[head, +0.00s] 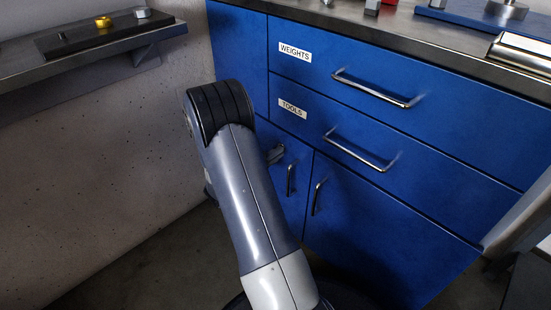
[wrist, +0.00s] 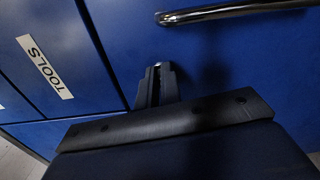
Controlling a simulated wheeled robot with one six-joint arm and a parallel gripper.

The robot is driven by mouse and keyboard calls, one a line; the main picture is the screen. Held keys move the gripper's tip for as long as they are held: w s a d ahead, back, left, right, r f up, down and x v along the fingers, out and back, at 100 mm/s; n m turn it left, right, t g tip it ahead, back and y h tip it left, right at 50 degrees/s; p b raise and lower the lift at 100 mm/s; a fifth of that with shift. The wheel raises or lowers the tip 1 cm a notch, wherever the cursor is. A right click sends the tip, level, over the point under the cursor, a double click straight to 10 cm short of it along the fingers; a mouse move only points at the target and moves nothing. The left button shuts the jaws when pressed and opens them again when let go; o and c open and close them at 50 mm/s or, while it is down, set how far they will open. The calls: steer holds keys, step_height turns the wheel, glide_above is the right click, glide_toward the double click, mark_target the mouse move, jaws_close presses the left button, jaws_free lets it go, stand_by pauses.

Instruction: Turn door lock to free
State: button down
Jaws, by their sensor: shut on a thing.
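The blue cabinet (head: 391,135) has a lower left door (head: 283,190) with an upright bar handle (head: 291,179). My gripper (wrist: 157,72) is shut at the blue front in the wrist view, its dark fingers together on the door lock. A small pale bit shows at the fingertips, but the lock is mostly hidden by them, and I cannot tell which way it is turned. In the head view my arm hides most of the gripper, and only a small grey part shows beside the arm near the top of the left door.
A bar handle (wrist: 225,12) runs close to my fingers in the wrist view. Above the doors are the WEIGHTS drawer (head: 430,85) and the TOOLS drawer (head: 420,150), with protruding handles. A wall shelf (head: 60,70) is at the left. The floor left of the cabinet looks clear.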

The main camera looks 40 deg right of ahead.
steer(key=shift+f+m, duration=0.1)
steer(key=shift+m, duration=0.5)
steer(key=c, duration=1.6)
jaws_free()
steer(key=a+p, duration=0.3)
steer(key=a, duration=0.7)
steer(key=shift+s+a, duration=0.4)
steer(key=shift+s, duration=0.05)
steer(key=shift+d, duration=0.1)
